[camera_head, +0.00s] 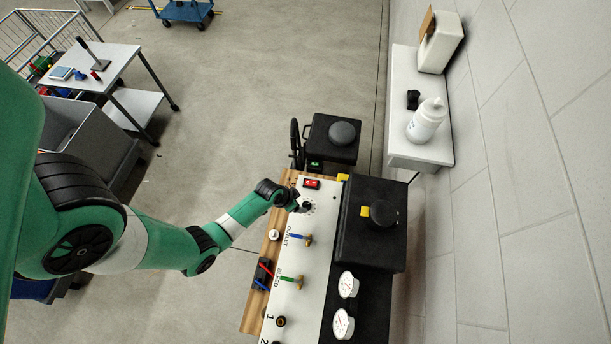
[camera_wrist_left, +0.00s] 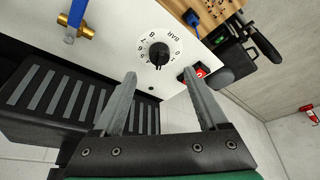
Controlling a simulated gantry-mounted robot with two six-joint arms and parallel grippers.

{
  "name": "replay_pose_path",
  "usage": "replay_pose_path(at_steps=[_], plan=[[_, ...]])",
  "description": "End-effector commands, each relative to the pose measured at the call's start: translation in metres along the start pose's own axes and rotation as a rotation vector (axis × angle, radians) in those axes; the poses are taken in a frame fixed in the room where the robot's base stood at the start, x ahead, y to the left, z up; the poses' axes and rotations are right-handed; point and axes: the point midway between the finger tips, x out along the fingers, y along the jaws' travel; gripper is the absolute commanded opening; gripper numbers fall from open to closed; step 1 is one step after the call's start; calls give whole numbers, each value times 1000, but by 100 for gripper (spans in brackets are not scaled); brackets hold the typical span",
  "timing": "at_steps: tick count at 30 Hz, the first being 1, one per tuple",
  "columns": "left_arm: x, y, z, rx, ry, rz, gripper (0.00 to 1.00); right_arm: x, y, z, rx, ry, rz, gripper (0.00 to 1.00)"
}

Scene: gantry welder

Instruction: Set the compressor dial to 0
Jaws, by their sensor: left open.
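The compressor dial (camera_wrist_left: 159,54) is a black knob on a round white scale with numbers and the word BAR, set in a white panel (camera_wrist_left: 125,28). I cannot read surely which number the knob points to. My left gripper (camera_wrist_left: 158,76) is open, its two fingers apart, with the dial just beyond and between the fingertips in the wrist view; nothing is held. In the head view my left gripper (camera_head: 303,206) is over the panel's far end, partly covering the dial (camera_head: 311,208). My right gripper is not in view.
Near the dial are a red switch (camera_head: 312,184), a blue-handled OUTLET valve (camera_head: 300,238) and a green-handled BLEED valve (camera_head: 291,281). Two gauges (camera_head: 347,285) and black housings (camera_head: 372,225) stand to the right. A wall shelf (camera_head: 403,145) holds a white bottle (camera_head: 426,121).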

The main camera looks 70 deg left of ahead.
Motion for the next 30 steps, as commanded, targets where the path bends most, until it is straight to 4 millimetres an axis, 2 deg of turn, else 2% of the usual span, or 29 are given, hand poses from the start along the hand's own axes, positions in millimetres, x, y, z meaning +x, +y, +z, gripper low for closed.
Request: replay_pose_path(at_steps=[1, 9, 14, 21, 23, 30], plan=[[22, 0, 4, 2, 1, 0, 76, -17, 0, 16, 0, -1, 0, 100], [68, 0, 1, 0, 0, 1, 76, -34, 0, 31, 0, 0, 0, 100], [78, 0, 0, 0, 1, 0, 76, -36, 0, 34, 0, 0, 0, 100], [77, 0, -1, 0, 1, 0, 76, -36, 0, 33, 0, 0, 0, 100], [77, 0, -1, 0, 1, 0, 67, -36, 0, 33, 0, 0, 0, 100], [77, 0, 0, 0, 1, 0, 24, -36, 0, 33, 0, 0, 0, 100]])
